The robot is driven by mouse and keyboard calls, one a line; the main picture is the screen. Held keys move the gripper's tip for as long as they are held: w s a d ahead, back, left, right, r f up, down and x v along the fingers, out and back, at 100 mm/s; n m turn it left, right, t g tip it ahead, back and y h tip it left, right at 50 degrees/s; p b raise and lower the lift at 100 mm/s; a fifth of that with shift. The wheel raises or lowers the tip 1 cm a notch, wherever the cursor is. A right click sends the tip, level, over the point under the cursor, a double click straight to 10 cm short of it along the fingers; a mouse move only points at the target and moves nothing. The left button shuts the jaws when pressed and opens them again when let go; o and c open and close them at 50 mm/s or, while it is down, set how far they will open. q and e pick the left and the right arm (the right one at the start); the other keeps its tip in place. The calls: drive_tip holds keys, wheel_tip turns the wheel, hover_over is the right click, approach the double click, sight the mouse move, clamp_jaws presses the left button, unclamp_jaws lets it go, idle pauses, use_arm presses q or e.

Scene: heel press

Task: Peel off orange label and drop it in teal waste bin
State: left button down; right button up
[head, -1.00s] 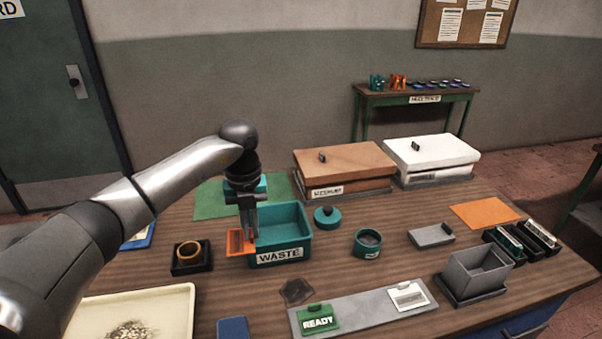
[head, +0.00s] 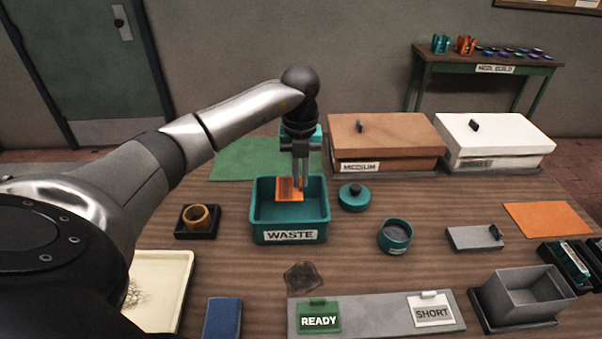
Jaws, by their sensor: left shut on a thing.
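The orange label (head: 288,190) is a small flat orange piece with a darker patch. It hangs over the open teal waste bin (head: 290,237), which has a "WASTE" sign on its front. My left gripper (head: 301,184) points down over the bin and is shut on the label, which sticks out to the left of the fingers. I cannot tell how far the label is above the bin floor. My right gripper is not in view.
Brown (head: 385,140) and white (head: 492,137) lidded boxes stand behind. A grey board (head: 375,314) lies in front.

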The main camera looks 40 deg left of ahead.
use_arm(q)
drive_tip(key=shift+f+b, duration=2.95)
drive_tip(key=shift+f, duration=0.75)
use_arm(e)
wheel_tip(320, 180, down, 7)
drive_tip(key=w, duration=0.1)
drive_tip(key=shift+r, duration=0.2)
use_arm(q)
drive_tip(key=shift+c, duration=2.2)
unclamp_jaws()
drive_tip(key=shift+r, duration=0.1)
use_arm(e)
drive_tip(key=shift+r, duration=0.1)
use_arm(q)
wheel_tip(320, 180, up, 7)
drive_tip(key=p, duration=0.6)
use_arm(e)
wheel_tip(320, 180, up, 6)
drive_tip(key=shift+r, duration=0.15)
